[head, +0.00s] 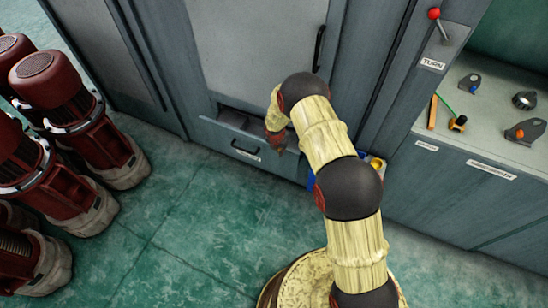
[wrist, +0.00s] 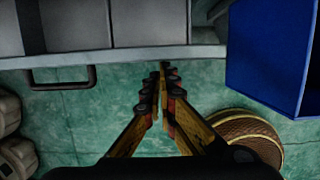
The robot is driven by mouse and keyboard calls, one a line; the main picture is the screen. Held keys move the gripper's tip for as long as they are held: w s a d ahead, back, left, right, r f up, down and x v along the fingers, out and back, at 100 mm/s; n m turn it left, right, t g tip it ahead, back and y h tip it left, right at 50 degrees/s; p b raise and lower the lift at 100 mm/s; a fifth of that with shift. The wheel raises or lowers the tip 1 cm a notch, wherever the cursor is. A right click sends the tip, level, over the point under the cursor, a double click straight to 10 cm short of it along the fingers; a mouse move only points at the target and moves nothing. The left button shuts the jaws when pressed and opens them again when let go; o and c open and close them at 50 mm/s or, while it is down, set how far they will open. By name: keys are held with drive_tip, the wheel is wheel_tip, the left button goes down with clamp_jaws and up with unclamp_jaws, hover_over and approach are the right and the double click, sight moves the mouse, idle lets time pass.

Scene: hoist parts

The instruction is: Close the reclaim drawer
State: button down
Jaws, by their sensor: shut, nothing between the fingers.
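The drawer (head: 238,143) is a low grey-blue one at the foot of the cabinet, with a dark bar handle and a small label on its front. It stands partly open, and grey box-like shapes show inside. In the wrist view its front rim (wrist: 110,58) runs across the top, with the handle (wrist: 62,82) at left. My gripper (wrist: 163,68) is shut and empty, its tips close to the drawer's front rim, right of the handle. I cannot tell whether they touch. In the head view my gripper (head: 279,149) is at the drawer's right end, partly hidden by my arm.
A blue bin (wrist: 265,50) is close on the right. Red motor-like machines (head: 60,95) stand on the floor at left. A counter (head: 480,125) with small parts and a red-knobbed lever (head: 436,16) are at right. The green floor before the drawer is clear.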

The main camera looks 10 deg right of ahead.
drive_tip(key=w+d+p, duration=0.1)
drive_tip(key=w+d, duration=0.4)
drive_tip(key=w, duration=0.1)
drive_tip(key=shift+w, duration=0.35)
drive_tip(key=shift+d, duration=0.1)
